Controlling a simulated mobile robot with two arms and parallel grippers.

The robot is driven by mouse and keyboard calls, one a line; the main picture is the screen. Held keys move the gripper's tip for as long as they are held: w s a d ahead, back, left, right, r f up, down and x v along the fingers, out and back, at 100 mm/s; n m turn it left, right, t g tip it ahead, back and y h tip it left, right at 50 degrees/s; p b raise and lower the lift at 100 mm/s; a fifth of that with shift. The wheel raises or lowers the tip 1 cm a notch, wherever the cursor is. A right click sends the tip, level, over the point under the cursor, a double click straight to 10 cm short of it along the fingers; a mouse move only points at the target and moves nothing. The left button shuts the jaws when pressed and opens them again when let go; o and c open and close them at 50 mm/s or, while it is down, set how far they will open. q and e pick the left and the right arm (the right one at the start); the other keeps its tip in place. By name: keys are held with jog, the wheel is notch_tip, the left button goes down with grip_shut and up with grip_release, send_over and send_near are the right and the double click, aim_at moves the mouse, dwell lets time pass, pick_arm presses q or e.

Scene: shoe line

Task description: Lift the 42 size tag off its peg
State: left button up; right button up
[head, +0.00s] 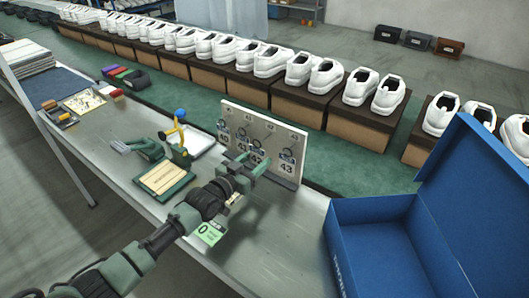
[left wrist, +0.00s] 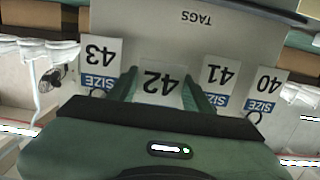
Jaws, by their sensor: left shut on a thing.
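The size-tag board (head: 257,117) stands upright on the bench, with white tags hanging in a row on its face. My left gripper (head: 249,166) reaches to the front of the board. In the left wrist view, upside down, its green fingers are closed on the sides of the 42 tag (left wrist: 160,84). The 43 tag (left wrist: 101,58) is on one side; the 41 tag (left wrist: 219,75) and 40 tag (left wrist: 264,88) are on the other. The 42 tag's peg is hidden, so I cannot tell whether the tag still hangs on it. My right gripper is not in view.
A large open blue box (head: 375,250) stands at the right end of the bench. A green tray (head: 163,179) and a small stand with a blue knob (head: 180,114) are left of my gripper. White shoes on brown boxes line the green conveyor (head: 205,97) behind the board.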

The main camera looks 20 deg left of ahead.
pick_arm(q)
jog(key=shift+p+v, duration=1.05)
jog(key=shift+v, duration=0.65)
jog(key=shift+f, duration=0.15)
jog(key=shift+s+a+r+p, duration=0.3)
jog(key=shift+s+r+p, duration=0.55)
jog(key=shift+p, duration=0.4)
jog(key=shift+s+a+r+p, duration=0.2)
jog(key=shift+s+p, duration=0.3)
jog(key=shift+s+a+r+p, duration=0.2)
jog(key=shift+s+p, duration=0.25)
jog(key=shift+s, duration=0.1)
jog(key=shift+s+a+r+p, duration=0.15)
jog(key=shift+s+r+p, duration=0.1)
jog(key=shift+s+p, duration=0.25)
